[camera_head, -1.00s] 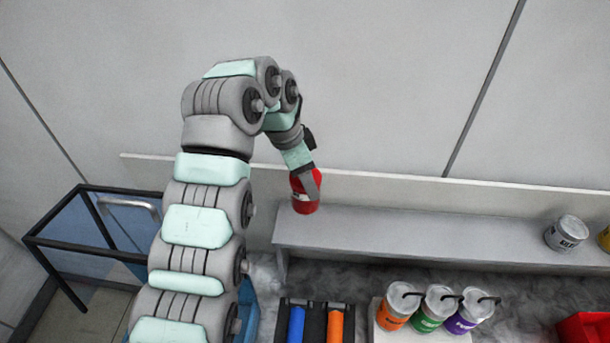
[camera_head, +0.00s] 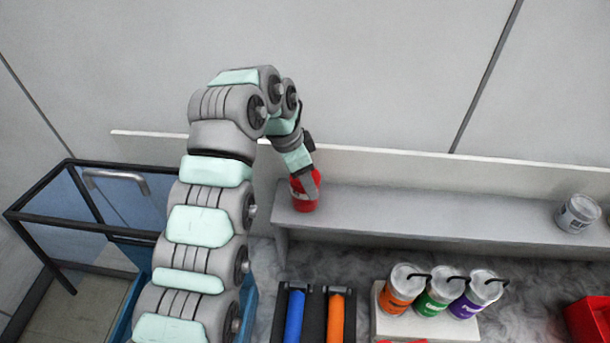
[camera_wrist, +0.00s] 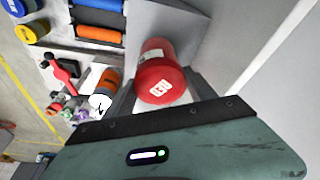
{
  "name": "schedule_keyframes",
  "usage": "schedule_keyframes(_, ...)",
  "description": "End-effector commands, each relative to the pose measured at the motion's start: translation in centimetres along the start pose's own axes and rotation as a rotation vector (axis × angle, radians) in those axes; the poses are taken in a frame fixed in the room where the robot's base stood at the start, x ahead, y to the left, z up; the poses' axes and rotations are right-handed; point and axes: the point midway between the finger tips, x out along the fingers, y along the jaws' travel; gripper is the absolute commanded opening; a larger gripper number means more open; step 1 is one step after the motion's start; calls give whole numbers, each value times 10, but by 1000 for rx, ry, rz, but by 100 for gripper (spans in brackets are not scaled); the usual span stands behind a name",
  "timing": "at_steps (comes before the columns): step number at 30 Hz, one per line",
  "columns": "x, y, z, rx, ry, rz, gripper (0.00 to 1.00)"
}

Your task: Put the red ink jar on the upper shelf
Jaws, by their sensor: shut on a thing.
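The red ink jar (camera_head: 305,193) is at the left end of the grey upper shelf (camera_head: 400,220). My gripper (camera_head: 305,180) is shut on it from above. In the wrist view the red jar (camera_wrist: 160,78), with a white label on its lid, sits between the two fingers (camera_wrist: 160,95). The shelf surface (camera_wrist: 187,20) shows beside and beyond it. The jar looks upright and at the shelf top; I cannot tell whether its base touches the shelf.
A grey-lidded jar (camera_head: 578,213) stands at the shelf's right end. Below are orange (camera_head: 402,290), green (camera_head: 437,292) and purple (camera_head: 478,295) jars, blue (camera_head: 294,318) and orange (camera_head: 336,318) rollers, and a red bin (camera_head: 590,322). The shelf's middle is clear.

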Motion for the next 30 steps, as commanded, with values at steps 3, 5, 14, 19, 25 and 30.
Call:
schedule_keyframes(3,0,0,0,1,1,-1,2)
schedule_keyframes(5,0,0,0,1,1,-2,2)
schedule_keyframes(14,1,0,0,1,1,-2,2)
schedule_keyframes(19,3,0,0,1,1,-2,2)
schedule_keyframes(25,5,0,1,1,1,-2,2)
schedule_keyframes(30,5,0,1,1,1,-2,71)
